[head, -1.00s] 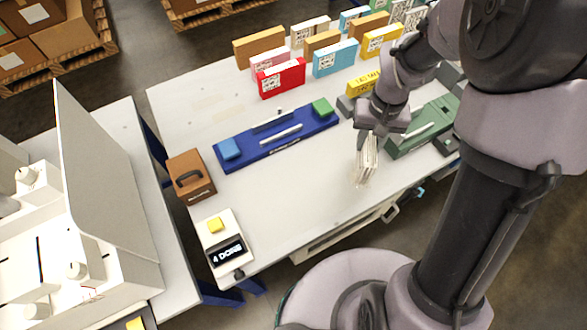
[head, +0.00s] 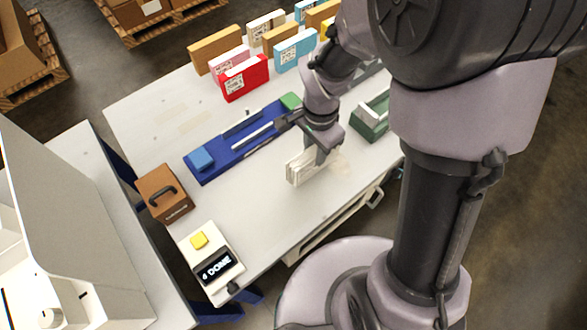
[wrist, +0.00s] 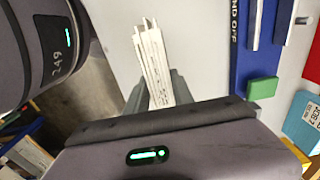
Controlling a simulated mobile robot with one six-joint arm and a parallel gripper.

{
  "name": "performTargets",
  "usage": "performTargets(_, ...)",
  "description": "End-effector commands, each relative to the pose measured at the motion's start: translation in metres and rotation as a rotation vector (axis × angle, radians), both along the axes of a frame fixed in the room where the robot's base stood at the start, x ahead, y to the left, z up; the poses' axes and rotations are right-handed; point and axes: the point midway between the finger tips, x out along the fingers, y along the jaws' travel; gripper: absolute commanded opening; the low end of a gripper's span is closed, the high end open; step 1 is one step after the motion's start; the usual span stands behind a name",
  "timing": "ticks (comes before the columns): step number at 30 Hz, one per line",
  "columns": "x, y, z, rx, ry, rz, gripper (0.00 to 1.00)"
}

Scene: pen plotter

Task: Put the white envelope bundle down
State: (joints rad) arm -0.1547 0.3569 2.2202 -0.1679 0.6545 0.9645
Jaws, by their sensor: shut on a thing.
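The white envelope bundle (head: 299,168) is held in my gripper (head: 311,150) over the front middle of the table (head: 250,205). In the wrist view the bundle (wrist: 152,62) sticks out beyond the fingers, its envelopes slightly fanned. My gripper is shut on it. In the head view the bundle hangs down below the fingers, in front of the blue tray. I cannot tell whether its lower edge touches the table.
A blue tray (head: 225,158) with a light bar lies behind the bundle. A brown box (head: 165,194) and a display unit (head: 212,262) stand to the left. A green tray (head: 369,118) is at right. Coloured boxes (head: 244,78) line the back. Table left of the bundle is clear.

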Motion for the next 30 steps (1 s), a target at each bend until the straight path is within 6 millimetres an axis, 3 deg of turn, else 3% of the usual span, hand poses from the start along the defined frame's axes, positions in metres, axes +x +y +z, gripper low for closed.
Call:
performTargets(3,-0.007,0.034,-0.007,0.0,0.0,0.006,0.0)
performTargets(6,-0.009,0.049,-0.006,0.001,-0.001,0.004,0.0)
performTargets(14,-0.011,0.052,-0.044,0.0,0.002,0.0,0.0)
performTargets(23,-0.01,0.052,-0.044,-0.001,0.001,0.001,0.0)
performTargets(24,-0.01,0.052,-0.044,-0.001,0.001,0.001,0.31)
performTargets(27,-0.01,0.052,-0.043,-0.001,0.001,0.001,0.5)
performTargets(30,-0.01,0.052,-0.043,-0.001,0.001,0.001,0.5)
